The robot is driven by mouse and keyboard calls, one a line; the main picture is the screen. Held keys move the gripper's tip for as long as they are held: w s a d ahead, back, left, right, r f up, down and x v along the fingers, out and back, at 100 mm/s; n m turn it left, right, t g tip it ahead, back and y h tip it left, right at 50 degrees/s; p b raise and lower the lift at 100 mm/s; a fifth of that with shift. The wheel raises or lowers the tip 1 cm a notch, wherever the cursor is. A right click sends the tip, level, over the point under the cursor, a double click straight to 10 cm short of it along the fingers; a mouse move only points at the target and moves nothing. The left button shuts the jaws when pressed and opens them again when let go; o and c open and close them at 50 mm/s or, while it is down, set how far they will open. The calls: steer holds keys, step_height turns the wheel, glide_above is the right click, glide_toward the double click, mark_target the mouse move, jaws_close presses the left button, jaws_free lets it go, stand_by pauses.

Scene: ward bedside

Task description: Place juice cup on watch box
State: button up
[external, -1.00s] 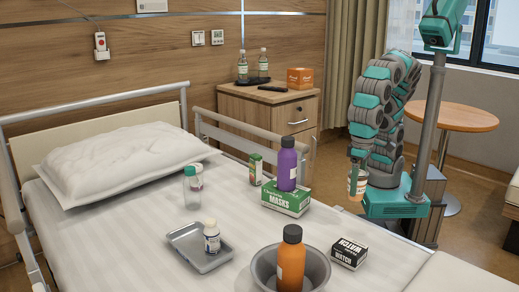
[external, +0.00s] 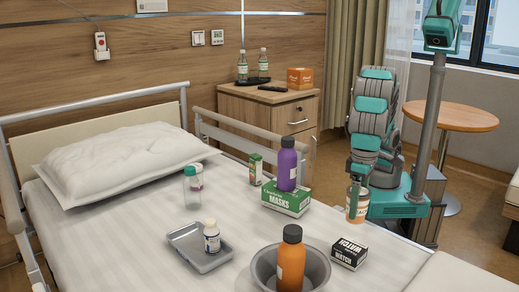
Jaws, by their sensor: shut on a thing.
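The juice cup (external: 357,207), with an orange and white label, is held upright by my gripper (external: 358,187) at the right edge of the bed. My gripper is shut on its upper part, and the fingers are small and partly hidden. The watch box (external: 349,254), black and white with WATCH printed on it, lies on the bed in front of the cup, lower in the picture. The cup is apart from the box. I cannot tell whether the cup's base clears the bed edge.
A green mask box (external: 287,201) carries a purple bottle (external: 287,168) left of the cup. A grey basin (external: 262,283) with an orange bottle (external: 290,262) is left of the watch box. A metal tray (external: 190,255) holds a small white bottle (external: 211,240).

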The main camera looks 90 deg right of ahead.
steer(key=shift+w+a+f, duration=0.1)
steer(key=shift+a+f, duration=0.05)
steer(key=shift+f, duration=3.9)
steer(key=o, duration=1.4)
steer(key=shift+f, duration=0.1)
step_height(320, 180, up, 9)
steer(key=shift+a+r, duration=0.1)
steer(key=shift+r, duration=0.05)
steer(key=shift+r+p, duration=0.9)
steer(key=shift+r, duration=0.6)
